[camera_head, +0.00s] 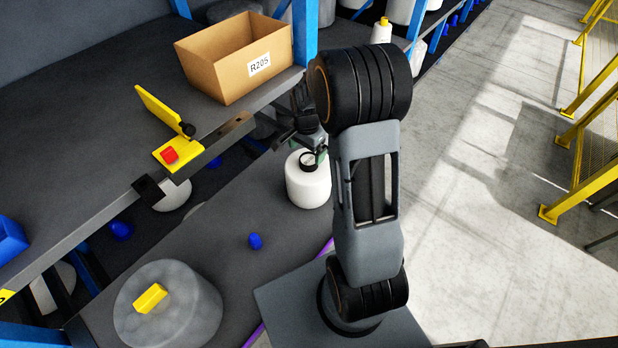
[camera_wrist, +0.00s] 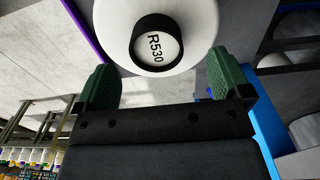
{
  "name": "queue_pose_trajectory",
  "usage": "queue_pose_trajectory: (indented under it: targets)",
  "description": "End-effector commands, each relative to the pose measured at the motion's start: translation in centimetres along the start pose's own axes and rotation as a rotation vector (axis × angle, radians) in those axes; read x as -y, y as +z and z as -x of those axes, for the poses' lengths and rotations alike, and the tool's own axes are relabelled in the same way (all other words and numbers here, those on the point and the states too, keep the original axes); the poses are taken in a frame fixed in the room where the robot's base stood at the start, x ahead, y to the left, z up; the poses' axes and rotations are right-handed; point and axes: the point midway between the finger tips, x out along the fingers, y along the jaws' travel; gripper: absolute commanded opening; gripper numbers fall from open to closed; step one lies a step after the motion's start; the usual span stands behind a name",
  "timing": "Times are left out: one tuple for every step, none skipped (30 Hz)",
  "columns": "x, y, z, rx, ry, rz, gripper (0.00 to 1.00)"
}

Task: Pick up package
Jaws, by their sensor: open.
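A white yarn package (camera_head: 308,184) stands on the dark surface below my gripper in the head view. In the wrist view the same white package (camera_wrist: 190,62) shows its black core end with the label R530. My gripper (camera_wrist: 163,76) is open, its green fingers wide apart, with the package just beyond the fingertips. In the head view my gripper (camera_head: 309,143) is at the top of the package, partly hidden by my arm. I cannot tell whether a finger touches the package.
A cardboard box (camera_head: 225,75) labelled R205 sits on the shelf at the back left. A yellow bracket with a red button (camera_head: 169,156) is at the shelf edge. A grey round object (camera_head: 190,318) with a yellow block is at the lower left. Open floor lies to the right.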

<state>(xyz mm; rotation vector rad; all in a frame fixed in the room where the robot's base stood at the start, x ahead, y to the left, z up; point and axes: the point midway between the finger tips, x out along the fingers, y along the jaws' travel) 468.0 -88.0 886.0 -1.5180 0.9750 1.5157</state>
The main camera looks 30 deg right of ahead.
Motion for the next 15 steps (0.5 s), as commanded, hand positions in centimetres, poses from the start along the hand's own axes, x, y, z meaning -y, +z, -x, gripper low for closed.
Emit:
queue_pose_trajectory:
  targets:
    - [-0.2,-0.1,-0.6,0.003,0.003,-0.001,0.96]
    - [-0.3,-0.1,-1.0,0.004,0.005,-0.002,0.96]
    - [-0.4,-0.2,-1.5,0.003,0.004,-0.002,0.96]
    - [-0.5,-0.2,-1.9,0.004,0.005,-0.002,0.96]
    - [-0.6,-0.3,-2.4,0.004,0.005,-0.002,0.96]
    - [-0.7,-0.4,-2.8,0.003,0.004,-0.002,0.96]
    - [-0.6,-0.3,-3.3,0.003,0.004,-0.001,0.96]
    - [-0.6,-0.3,-3.6,0.002,0.003,-0.001,0.96]
    - [-0.6,-0.3,-4.0,0.002,0.003,0.000,0.96]
    - [-0.6,-0.3,-4.2,0.002,0.003,0.000,0.96]
    - [-0.5,-0.3,-4.4,0.002,0.002,0.000,0.96]
    - [-0.5,-0.3,-4.6,0.001,0.002,0.000,0.96]
    - [-0.5,-0.3,-4.7,0.001,0.001,0.000,0.96]
    - [-0.5,-0.4,-4.8,0.001,0.001,0.000,0.96]
    - [-0.5,-0.4,-4.8,0.001,0.001,0.000,0.96]
